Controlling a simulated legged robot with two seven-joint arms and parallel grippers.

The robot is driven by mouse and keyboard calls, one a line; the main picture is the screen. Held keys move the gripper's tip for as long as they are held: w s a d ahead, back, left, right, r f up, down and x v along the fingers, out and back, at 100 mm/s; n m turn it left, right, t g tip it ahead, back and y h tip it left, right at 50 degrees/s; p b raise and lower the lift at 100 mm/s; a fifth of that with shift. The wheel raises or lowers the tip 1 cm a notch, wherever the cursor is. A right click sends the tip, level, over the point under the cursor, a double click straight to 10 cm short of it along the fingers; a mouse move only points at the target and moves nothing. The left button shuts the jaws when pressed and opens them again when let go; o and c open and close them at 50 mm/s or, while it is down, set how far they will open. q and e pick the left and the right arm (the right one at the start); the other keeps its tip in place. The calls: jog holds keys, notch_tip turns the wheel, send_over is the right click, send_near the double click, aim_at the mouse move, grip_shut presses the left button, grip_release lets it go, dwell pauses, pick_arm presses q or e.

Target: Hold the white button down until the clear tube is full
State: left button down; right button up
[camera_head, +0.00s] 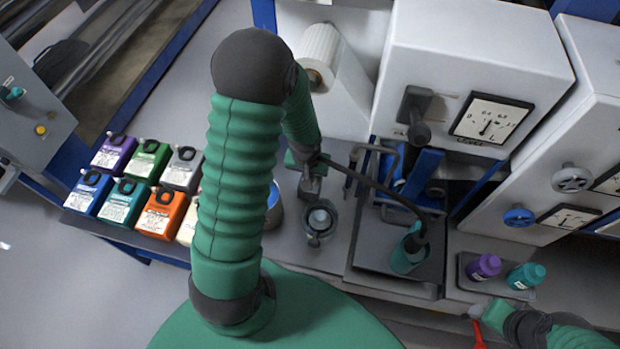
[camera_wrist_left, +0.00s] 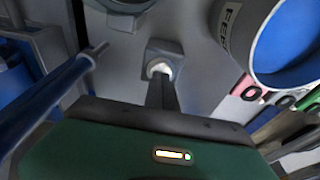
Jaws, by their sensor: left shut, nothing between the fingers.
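My left gripper (camera_head: 312,186) is shut and empty, pointing down at the machine's ledge. In the left wrist view its dark fingers (camera_wrist_left: 162,92) reach up to the white button (camera_wrist_left: 160,68), which sits on a small grey square base. The fingertips overlap the button's near edge; I cannot tell whether they press it. In the head view the gripper hides the button. A round grey holder (camera_head: 318,222) with a pale, glassy top stands just in front of the gripper. It may hold the clear tube, but no fill level shows.
A blue-lined can (camera_wrist_left: 290,40) is close on the right in the wrist view. Several coloured ink containers (camera_head: 122,203) stand at left. A teal cup (camera_head: 408,252) with a dark hose is right of the holder. Purple (camera_head: 484,266) and teal (camera_head: 525,275) bottles stand further right.

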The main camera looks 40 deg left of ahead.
pick_arm(q)
notch_tip(320, 180, up, 7)
jog(key=p, duration=0.6)
dwell(0.5)
jog(key=s+d+r+m+b, duration=0.1)
jog(key=s+d+m, duration=0.1)
jog(key=d, duration=0.3)
jog(key=s+d+r+m+b, duration=0.2)
jog(key=d, duration=0.2)
jog(key=s+d+r+m+h+b, duration=0.1)
jog(key=d+r, duration=0.1)
jog(key=d, duration=0.3)
jog(key=shift+s+d+r+m+t, duration=0.2)
jog(key=shift+s+d+m+t, duration=0.1)
jog(key=shift+s+m, duration=0.1)
jog(key=shift+s, duration=0.1)
